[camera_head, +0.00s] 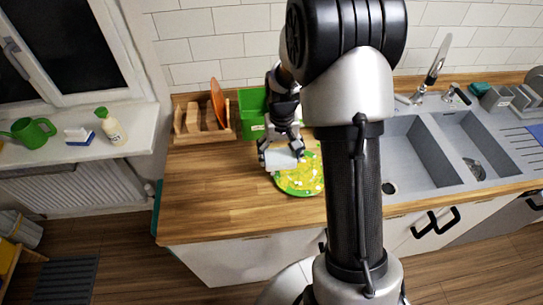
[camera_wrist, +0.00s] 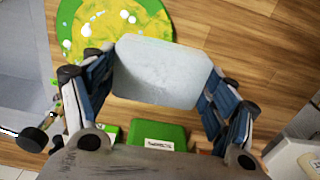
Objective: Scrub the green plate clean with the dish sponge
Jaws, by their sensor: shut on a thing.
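The green plate (camera_head: 292,189) lies on the wooden counter left of the sink, partly behind my arm. Its top is covered with yellow grime and white foam spots. The plate also shows at the top of the wrist view (camera_wrist: 67,26). My gripper (camera_head: 282,153) is shut on a pale grey-white sponge (camera_head: 278,160), over the plate's upper left edge. In the wrist view the sponge (camera_wrist: 160,72) sits flat between the two fingers and overlaps the plate's rim. I cannot tell whether the sponge touches the plate.
A green box (camera_head: 250,106) and a wooden rack (camera_head: 190,125) with a board stand behind, near the wall. The grey double sink (camera_head: 418,155) is at the right. The counter is bare at the left. A green watering can (camera_head: 30,131) and a bottle (camera_head: 111,127) stand on the windowsill.

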